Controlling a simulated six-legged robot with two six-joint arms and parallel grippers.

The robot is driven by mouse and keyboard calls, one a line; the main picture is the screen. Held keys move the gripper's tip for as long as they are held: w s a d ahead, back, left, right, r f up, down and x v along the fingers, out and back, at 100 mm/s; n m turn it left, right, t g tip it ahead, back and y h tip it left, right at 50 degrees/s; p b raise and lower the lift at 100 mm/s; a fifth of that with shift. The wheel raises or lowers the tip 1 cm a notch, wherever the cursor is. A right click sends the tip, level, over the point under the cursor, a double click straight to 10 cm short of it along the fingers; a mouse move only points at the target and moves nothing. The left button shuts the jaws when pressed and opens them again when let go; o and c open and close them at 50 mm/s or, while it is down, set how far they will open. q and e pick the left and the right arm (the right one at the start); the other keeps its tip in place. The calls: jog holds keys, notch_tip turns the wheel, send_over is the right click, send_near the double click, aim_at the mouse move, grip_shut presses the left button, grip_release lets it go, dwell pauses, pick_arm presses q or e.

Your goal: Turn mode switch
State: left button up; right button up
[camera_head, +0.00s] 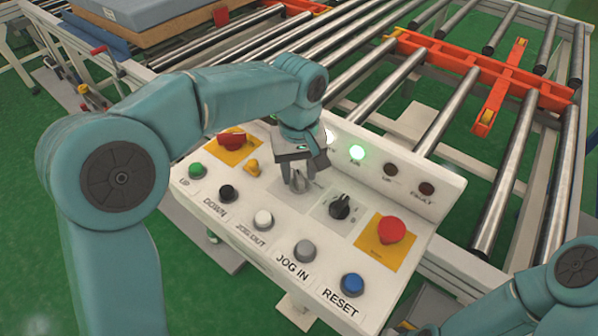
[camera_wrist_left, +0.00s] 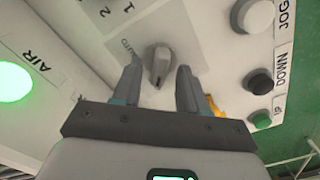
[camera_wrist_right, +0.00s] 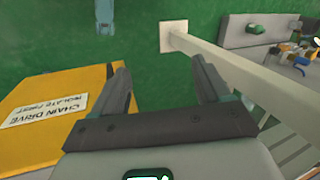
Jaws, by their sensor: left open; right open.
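The white control panel (camera_head: 270,225) stands in front of the roller conveyor. My left gripper (camera_head: 298,180) points down at its middle. In the left wrist view a grey rotary knob (camera_wrist_left: 159,66) with a label beside it that seems to read AUTO shows between the fingertips of my left gripper (camera_wrist_left: 158,72). The fingers are apart, with a gap on each side of the knob. In the head view my gripper mostly hides this knob. A black rotary switch (camera_head: 340,207) sits right of it. My right gripper (camera_wrist_right: 163,80) is open and empty, over the green floor.
A red button (camera_head: 391,230) on a yellow plate, a red switch (camera_head: 232,139) and a row of push buttons (camera_head: 264,219) surround the knobs. The AIR lamp (camera_head: 357,153) glows green. A yellow CHAIN DRIVE box (camera_wrist_right: 55,120) is beside my right gripper.

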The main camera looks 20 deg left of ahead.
pick_arm(q)
jog(key=shift+f, duration=0.25)
jog(key=shift+s, duration=0.1)
grip_shut()
jog(key=shift+m, duration=0.3)
jog(key=m+p, duration=0.2)
jog(key=m, duration=0.1)
jog(key=shift+r+m, duration=0.1)
jog(key=shift+m, duration=0.3)
jog(key=m+p, duration=0.2)
jog(key=m, duration=0.3)
jog(key=shift+d, duration=0.1)
jog(key=shift+m, duration=0.3)
